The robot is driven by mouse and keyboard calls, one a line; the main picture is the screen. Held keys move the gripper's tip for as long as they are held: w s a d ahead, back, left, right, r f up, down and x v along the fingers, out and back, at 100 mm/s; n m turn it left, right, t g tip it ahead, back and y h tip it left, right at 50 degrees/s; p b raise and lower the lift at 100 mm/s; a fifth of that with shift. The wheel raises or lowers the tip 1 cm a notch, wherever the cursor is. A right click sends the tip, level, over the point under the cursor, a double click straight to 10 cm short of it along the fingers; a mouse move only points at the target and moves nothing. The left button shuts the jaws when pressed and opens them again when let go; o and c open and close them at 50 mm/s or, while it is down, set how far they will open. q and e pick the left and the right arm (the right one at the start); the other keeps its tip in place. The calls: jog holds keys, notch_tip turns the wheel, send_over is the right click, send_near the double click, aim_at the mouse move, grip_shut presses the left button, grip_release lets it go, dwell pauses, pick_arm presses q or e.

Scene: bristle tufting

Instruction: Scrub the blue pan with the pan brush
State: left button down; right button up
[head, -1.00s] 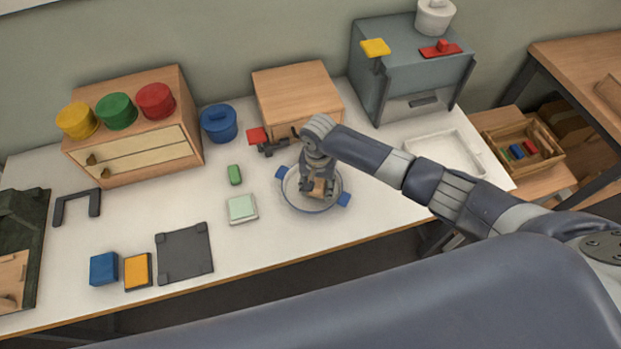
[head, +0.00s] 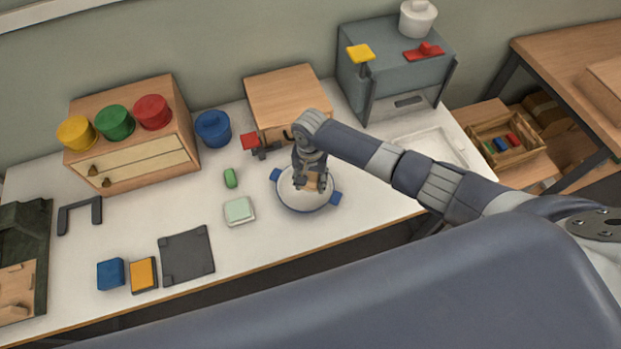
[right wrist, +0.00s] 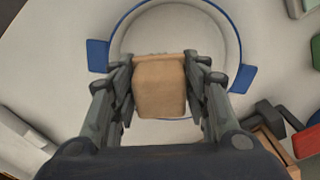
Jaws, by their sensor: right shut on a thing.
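The blue pan (head: 294,205) is a round white-bottomed pan with a blue rim and two blue handles, standing on the white table. In the right wrist view its rim (right wrist: 232,40) arcs around the gripper. My right gripper (head: 311,186) is inside the pan's outline, pointing down. It is shut on a tan wooden block, the pan brush (right wrist: 159,86), held between both fingers. The brush's underside is hidden, so I cannot tell whether its bristles touch the pan floor. My left gripper is not in view.
A green sponge-like block (head: 230,178) and a pale green square (head: 239,211) lie left of the pan. A red-headed tool (head: 250,142) lies behind it. A blue pot (head: 213,128) stands further back left, and a white tray (head: 440,148) is at right.

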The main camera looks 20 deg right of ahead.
aim_at(310, 176)
jog(key=shift+r+p, duration=0.7)
jog(key=shift+r, duration=0.2)
jog(key=shift+f, duration=0.1)
jog(key=shift+r+p, duration=0.3)
jog(key=shift+r, duration=1.25)
